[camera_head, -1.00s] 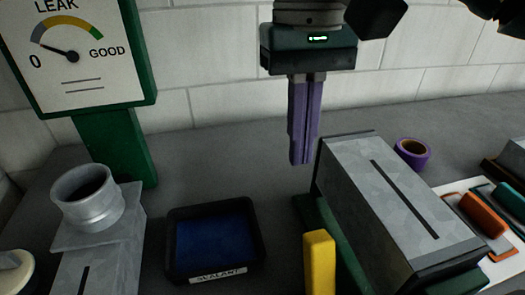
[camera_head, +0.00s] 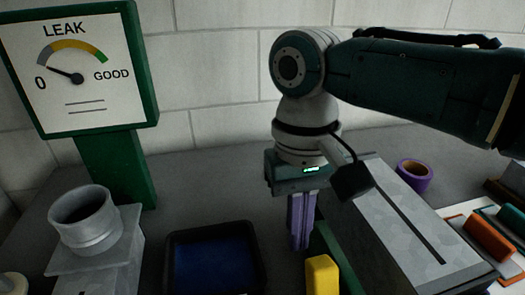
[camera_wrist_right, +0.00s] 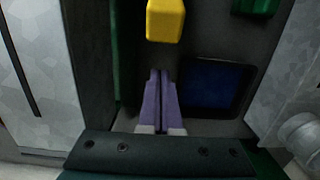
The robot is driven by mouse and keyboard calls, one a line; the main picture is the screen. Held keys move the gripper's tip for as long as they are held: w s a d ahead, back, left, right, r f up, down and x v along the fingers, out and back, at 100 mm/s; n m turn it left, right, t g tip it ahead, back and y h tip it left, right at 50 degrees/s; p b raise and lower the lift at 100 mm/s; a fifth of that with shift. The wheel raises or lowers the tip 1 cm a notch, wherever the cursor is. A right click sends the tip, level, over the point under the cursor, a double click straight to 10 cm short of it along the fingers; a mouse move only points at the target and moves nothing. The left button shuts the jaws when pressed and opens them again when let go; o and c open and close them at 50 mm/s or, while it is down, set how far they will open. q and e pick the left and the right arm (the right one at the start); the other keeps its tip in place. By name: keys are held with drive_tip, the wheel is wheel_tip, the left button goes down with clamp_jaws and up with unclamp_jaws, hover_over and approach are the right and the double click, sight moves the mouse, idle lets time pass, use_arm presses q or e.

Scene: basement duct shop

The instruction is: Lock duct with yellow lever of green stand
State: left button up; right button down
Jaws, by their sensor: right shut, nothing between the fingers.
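The yellow lever (camera_head: 321,275) stands up at the left side of the green stand (camera_head: 325,245), near the bottom of the head view; it also shows at the top of the right wrist view (camera_wrist_right: 165,20). The grey metal duct (camera_head: 405,230) with a dark slot lies on the stand, partly hidden by my right arm. My right gripper (camera_head: 300,246), with purple fingers, is shut and empty. It points down just behind the lever, apart from it in the right wrist view (camera_wrist_right: 160,75). My left gripper is not in view.
A black tray with a blue bottom (camera_head: 215,265) lies left of the lever. A duct piece with a round collar (camera_head: 85,225) and a green leak gauge (camera_head: 80,75) stand further left. A purple tape roll (camera_head: 414,174) and orange-handled tool (camera_head: 490,238) lie right.

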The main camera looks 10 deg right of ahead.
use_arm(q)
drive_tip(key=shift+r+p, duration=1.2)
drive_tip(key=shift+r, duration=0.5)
use_arm(e)
drive_tip(key=shift+s+r, duration=0.5)
drive_tip(key=shift+s, duration=0.4)
drive_tip(key=shift+s+r, duration=0.5)
drive_tip(key=shift+s, duration=0.35)
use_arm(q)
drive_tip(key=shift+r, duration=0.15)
use_arm(e)
drive_tip(key=shift+d+r, duration=0.1)
